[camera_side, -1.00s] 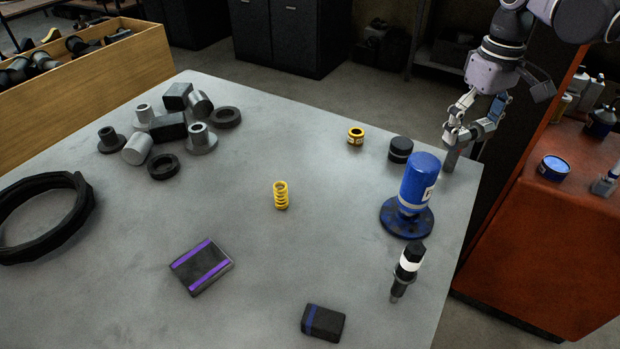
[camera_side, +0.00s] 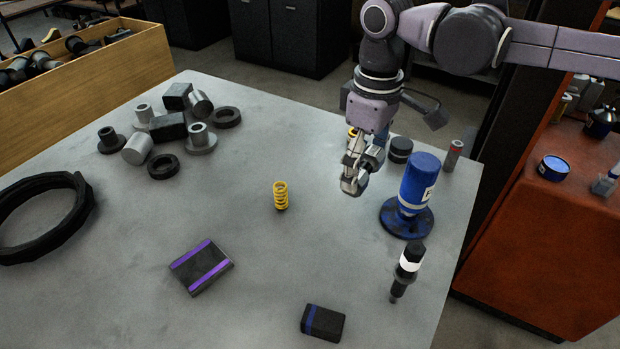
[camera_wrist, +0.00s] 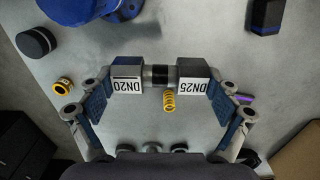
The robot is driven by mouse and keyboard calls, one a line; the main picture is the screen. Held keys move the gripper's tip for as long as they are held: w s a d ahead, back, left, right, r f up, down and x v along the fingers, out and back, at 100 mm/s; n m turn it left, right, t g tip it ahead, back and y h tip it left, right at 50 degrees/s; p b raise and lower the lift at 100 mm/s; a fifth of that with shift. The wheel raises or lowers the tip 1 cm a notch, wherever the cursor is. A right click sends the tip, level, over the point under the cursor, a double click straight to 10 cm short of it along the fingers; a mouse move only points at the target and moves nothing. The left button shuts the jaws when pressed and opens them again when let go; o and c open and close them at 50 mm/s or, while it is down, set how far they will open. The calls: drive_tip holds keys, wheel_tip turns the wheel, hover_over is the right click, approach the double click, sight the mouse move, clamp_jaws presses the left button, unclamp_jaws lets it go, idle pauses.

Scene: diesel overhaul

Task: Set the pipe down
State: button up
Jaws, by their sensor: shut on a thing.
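My gripper (camera_side: 352,183) is over the right-middle part of the table in the side view, pointing down between the yellow spring and the blue canister. It is shut on the pipe (camera_wrist: 160,77), seen crosswise between the fingertips in the wrist view as a short grey cylinder with a dark middle. Grey blocks labelled DN20 and DN25 flank it; I cannot tell whether they belong to the pipe or the fingertips. In the side view the fingers largely hide the pipe. Its clearance above the table is unclear.
A yellow spring (camera_side: 280,196) stands left of my gripper; a blue canister on a round base (camera_side: 407,222) stands right. Table (camera_side: 300,250) in front is bare.

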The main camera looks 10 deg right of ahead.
sight(365, 165)
drive_tip(key=shift+f, duration=1.65)
drive_tip(key=s+a+f, duration=0.1)
drive_tip(key=a+f, duration=0.1)
drive_tip(key=a, duration=0.1)
drive_tip(key=s+a+f, duration=0.1)
drive_tip(key=a+f, duration=0.1)
drive_tip(key=a, duration=0.2)
drive_tip(key=s+a+f, duration=0.1)
drive_tip(key=a+f, duration=0.2)
drive_tip(key=a, duration=0.1)
drive_tip(key=shift+a+f, duration=0.1)
drive_tip(key=shift+a, duration=0.05)
drive_tip(key=shift+f, duration=1.7)
drive_tip(key=shift+f, duration=0.1)
drive_tip(key=shift+f, duration=0.1)
drive_tip(key=o, duration=1.1)
